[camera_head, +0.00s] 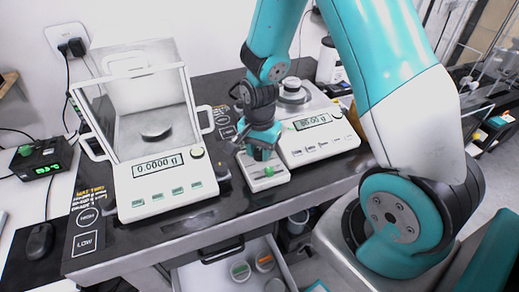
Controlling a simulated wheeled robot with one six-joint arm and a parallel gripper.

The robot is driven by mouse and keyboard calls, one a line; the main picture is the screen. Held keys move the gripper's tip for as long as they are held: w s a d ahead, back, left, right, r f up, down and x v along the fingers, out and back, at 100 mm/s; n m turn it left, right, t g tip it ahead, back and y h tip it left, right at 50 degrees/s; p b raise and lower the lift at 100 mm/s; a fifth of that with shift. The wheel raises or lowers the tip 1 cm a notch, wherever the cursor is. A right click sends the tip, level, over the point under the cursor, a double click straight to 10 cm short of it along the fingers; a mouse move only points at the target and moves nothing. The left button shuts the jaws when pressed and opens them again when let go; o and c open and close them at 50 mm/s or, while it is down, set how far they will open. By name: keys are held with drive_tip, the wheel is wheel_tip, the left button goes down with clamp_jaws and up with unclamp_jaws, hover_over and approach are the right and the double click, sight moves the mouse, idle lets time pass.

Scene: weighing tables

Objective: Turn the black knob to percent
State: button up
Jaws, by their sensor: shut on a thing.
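My gripper (262,149) points down over a small white box (267,182) at the front of the table, left of the right-hand scale. It is shut on a small dark part at the top of this box, which I take to be the black knob. The fingers hide most of the knob, so its pointer and the percent mark cannot be made out. The box has a green button on its front face.
A balance with a glass shield (128,205) stands on the left, reading 0.0000 g. A scale (325,145) with metal weights on its pan stands close on the right. An open drawer (215,275) is below. A power supply (40,160) and mouse (40,241) lie at far left.

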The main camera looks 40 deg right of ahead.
sight(259, 151)
drive_tip(key=o, duration=0.9)
wheel_tip(259, 151, up, 18)
drive_tip(key=shift+f+p, duration=0.25)
drive_tip(key=shift+p, duration=0.2)
drive_tip(key=shift+a, duration=0.1)
